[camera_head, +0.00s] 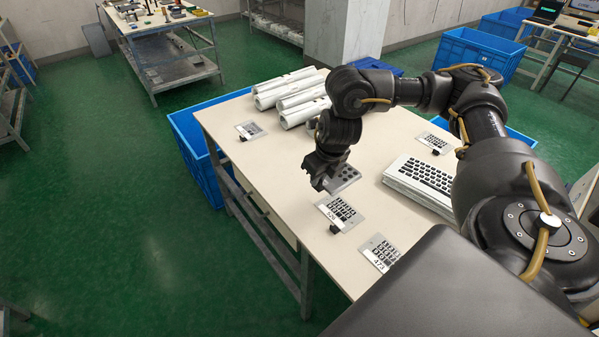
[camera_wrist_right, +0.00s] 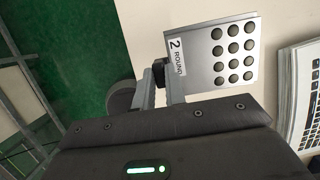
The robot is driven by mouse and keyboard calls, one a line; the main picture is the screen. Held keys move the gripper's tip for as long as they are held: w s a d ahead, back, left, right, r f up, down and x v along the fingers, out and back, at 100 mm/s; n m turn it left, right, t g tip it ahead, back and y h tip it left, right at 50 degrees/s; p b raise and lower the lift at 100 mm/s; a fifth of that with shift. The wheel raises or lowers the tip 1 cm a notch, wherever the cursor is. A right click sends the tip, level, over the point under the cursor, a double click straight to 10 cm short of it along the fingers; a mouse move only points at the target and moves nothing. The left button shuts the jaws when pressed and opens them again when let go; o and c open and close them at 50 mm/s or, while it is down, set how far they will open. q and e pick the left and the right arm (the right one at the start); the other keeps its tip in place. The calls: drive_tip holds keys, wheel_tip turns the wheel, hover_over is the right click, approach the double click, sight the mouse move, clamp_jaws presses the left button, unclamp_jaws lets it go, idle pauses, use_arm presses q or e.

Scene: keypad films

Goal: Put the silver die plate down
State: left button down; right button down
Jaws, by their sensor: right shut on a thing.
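The silver die plate (camera_wrist_right: 225,55) has rows of round dark holes and a white label reading "2 ROUND". In the right wrist view my right gripper (camera_wrist_right: 160,76) is shut on the black knob at its labelled end. In the head view the right gripper (camera_head: 321,181) is over the table, with the plate (camera_head: 347,175) partly hidden behind it. I cannot tell whether the plate touches the tabletop. My left gripper is not in view.
Other silver plates lie on the table (camera_head: 225,116): near front (camera_head: 341,211), front right (camera_head: 379,252), back left (camera_head: 251,130) and right (camera_head: 433,142). A stack of keypad sheets (camera_head: 420,180) lies right; white rolls (camera_head: 288,92) lie behind. Blue bins (camera_head: 204,165) flank the table.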

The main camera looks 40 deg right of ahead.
drive_tip(key=w+d+f+b, duration=0.1)
drive_tip(key=w+f, duration=0.2)
drive_tip(key=w, duration=0.1)
drive_tip(key=w+d+f+b, duration=0.2)
drive_tip(key=w+f, duration=0.1)
drive_tip(key=w, duration=0.1)
drive_tip(key=w+d+f+b, duration=0.1)
drive_tip(key=w+d+f, duration=0.1)
drive_tip(key=w+f, duration=0.1)
drive_tip(key=shift+w, duration=0.6)
drive_tip(key=shift+w+d+f, duration=0.15)
drive_tip(key=x, duration=0.1)
drive_tip(key=b+x, duration=0.1)
drive_tip(key=x, duration=0.1)
drive_tip(key=shift+s+f, duration=0.2)
drive_tip(key=shift+f, duration=0.1)
drive_tip(key=shift+d+f, duration=0.1)
